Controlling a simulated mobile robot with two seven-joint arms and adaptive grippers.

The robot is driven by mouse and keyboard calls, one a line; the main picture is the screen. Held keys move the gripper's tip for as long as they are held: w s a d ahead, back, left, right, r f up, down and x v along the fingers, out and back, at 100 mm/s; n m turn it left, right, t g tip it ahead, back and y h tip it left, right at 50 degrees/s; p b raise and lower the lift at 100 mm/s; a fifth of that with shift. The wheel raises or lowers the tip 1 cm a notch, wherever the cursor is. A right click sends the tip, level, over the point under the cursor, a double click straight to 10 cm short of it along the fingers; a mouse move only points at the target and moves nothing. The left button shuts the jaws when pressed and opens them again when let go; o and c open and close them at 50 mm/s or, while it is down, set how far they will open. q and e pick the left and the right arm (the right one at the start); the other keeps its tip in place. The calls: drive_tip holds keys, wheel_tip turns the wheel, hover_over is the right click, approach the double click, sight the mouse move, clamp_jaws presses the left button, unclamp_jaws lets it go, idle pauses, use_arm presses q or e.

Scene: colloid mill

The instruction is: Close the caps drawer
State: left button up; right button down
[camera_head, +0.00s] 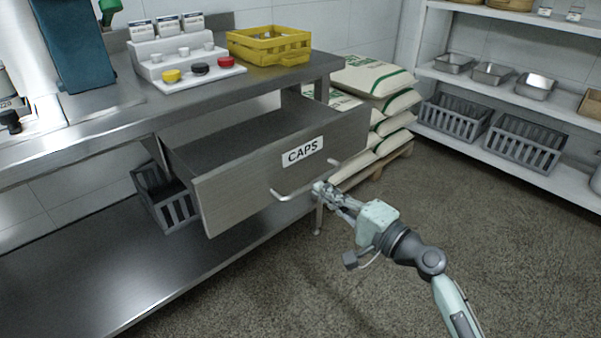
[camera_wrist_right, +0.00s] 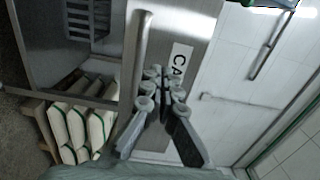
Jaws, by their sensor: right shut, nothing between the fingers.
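The caps drawer (camera_head: 240,182) is a steel drawer under the bench top, pulled out, with a white CAPS label (camera_head: 303,151) on its front. Its bar handle (camera_head: 304,182) runs along the front below the label. My right gripper (camera_head: 322,188) is shut and empty at the right part of the handle; I cannot tell whether it touches. In the right wrist view the drawer front (camera_wrist_right: 190,25), handle (camera_wrist_right: 139,60) and part of the label show just beyond the fingertips (camera_wrist_right: 160,85). My left gripper is not in view.
The steel bench (camera_head: 130,108) carries a yellow crate (camera_head: 269,45) and a white stepped stand (camera_head: 185,65) with coloured caps. Stacked sacks (camera_head: 372,78) stand right of the drawer. A shelf (camera_head: 560,125) with grey baskets is at right. The floor in front is clear.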

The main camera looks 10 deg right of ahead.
sight(291, 171)
use_arm(q)
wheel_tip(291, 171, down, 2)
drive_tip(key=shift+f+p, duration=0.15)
drive_tip(key=shift+p, duration=0.2)
use_arm(e)
drive_tip(key=x, duration=0.7)
drive_tip(key=shift+a, duration=0.1)
